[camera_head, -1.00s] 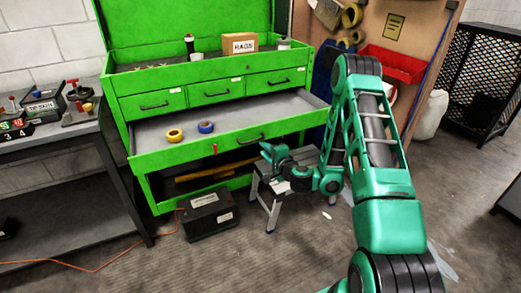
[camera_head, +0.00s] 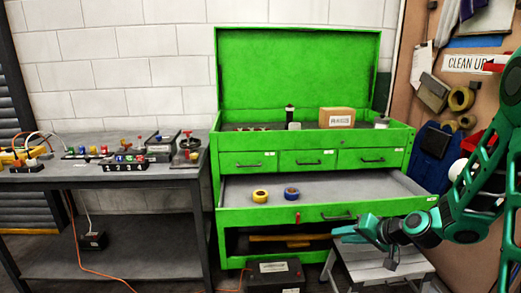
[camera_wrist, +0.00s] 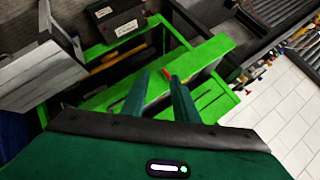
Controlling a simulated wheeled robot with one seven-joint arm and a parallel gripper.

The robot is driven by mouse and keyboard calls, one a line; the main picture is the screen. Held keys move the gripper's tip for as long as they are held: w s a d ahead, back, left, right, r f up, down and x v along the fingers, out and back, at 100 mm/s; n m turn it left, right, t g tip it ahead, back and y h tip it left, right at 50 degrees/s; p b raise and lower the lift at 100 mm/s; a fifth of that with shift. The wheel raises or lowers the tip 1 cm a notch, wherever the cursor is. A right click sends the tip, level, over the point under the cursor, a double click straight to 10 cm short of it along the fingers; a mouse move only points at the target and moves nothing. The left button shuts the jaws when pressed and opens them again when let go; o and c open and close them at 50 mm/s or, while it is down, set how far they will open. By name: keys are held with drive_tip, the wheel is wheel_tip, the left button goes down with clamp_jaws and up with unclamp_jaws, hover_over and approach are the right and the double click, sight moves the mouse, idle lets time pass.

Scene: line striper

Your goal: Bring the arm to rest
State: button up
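My arm (camera_head: 460,222) is teal and reaches in from the right edge in the head view. My gripper (camera_head: 345,233) points left, in front of the lower right part of the green tool chest (camera_head: 300,55) and above the grey step stool (camera_head: 385,262). In the wrist view my gripper (camera_wrist: 160,82) shows two fingers apart with nothing held between them. A small red item (camera_wrist: 167,75) on the drawer front shows beyond the gap between the fingers.
The open drawer (camera_head: 340,188) holds a yellow tape roll (camera_head: 260,195) and a blue tape roll (camera_head: 292,194). A black box (camera_head: 275,277) stands on the floor below. A workbench (camera_head: 100,176) is at left, a pegboard (camera_head: 425,60) at right.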

drive_tip(key=s+d+r+m+g+h, duration=0.1)
drive_tip(key=s+d+r+g+h, duration=0.1)
drive_tip(key=s, duration=1)
drive_tip(key=s+d+r+g+h, duration=0.2)
drive_tip(key=s+d+r, duration=0.3)
drive_tip(key=s, duration=0.7)
drive_tip(key=s+d+r+m+g+h, duration=0.1)
drive_tip(key=s+d+r+g, duration=0.2)
drive_tip(key=s+d, duration=0.4)
drive_tip(key=s+g, duration=0.1)
drive_tip(key=s, duration=0.4)
drive_tip(key=shift+s+d+r+m+g+h, duration=0.2)
drive_tip(key=shift+s+m+g+h, duration=0.1)
drive_tip(key=shift+h, duration=0.1)
drive_tip(key=shift+w, duration=0.15)
drive_tip(key=shift+w+f, duration=0.25)
drive_tip(key=shift+w, duration=0.25)
